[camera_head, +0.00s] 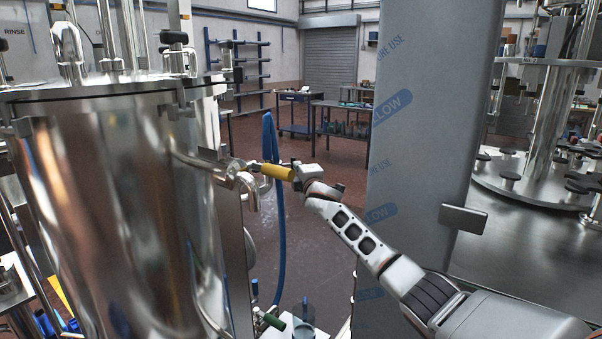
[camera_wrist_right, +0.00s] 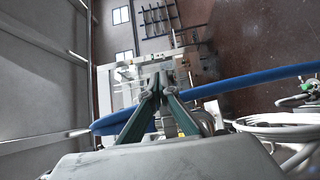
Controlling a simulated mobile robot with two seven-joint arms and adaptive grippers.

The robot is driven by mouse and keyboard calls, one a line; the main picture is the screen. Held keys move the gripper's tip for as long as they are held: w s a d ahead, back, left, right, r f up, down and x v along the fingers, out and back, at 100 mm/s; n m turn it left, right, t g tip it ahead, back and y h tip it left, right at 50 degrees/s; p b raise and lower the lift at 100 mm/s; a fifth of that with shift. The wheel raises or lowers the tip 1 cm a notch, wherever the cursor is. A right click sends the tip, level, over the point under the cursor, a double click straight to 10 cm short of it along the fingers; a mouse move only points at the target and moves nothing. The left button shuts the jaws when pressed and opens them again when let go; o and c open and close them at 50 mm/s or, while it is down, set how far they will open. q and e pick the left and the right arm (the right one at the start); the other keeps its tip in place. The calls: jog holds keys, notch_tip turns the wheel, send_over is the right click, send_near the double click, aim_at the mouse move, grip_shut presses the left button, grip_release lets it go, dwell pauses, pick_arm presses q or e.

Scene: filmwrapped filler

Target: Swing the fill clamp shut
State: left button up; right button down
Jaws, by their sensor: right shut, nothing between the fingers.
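A short yellow grip (camera_head: 278,172) sticks out from a bent metal fitting (camera_head: 245,180) on the side of the big steel tank; this looks like the fill clamp, but I cannot tell how far it is swung. My right gripper (camera_head: 298,171) is at the right end of the yellow grip in the head view; I cannot tell whether it touches it. In the right wrist view its green-grey fingers (camera_wrist_right: 160,88) come together at the tips with nothing between them. The yellow grip cannot be made out there. My left gripper is not in view.
A steel tank (camera_head: 100,210) fills the left. A blue hose (camera_head: 278,235) hangs behind the yellow grip and crosses the right wrist view (camera_wrist_right: 250,80). A grey wrapped column (camera_head: 425,110) stands close to my right arm. A white hose (camera_wrist_right: 280,120) lies right in the wrist view.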

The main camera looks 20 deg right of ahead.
jog(key=shift+w, duration=0.95)
jog(key=s+a, duration=0.2)
jog(key=s, duration=1)
dwell(0.3)
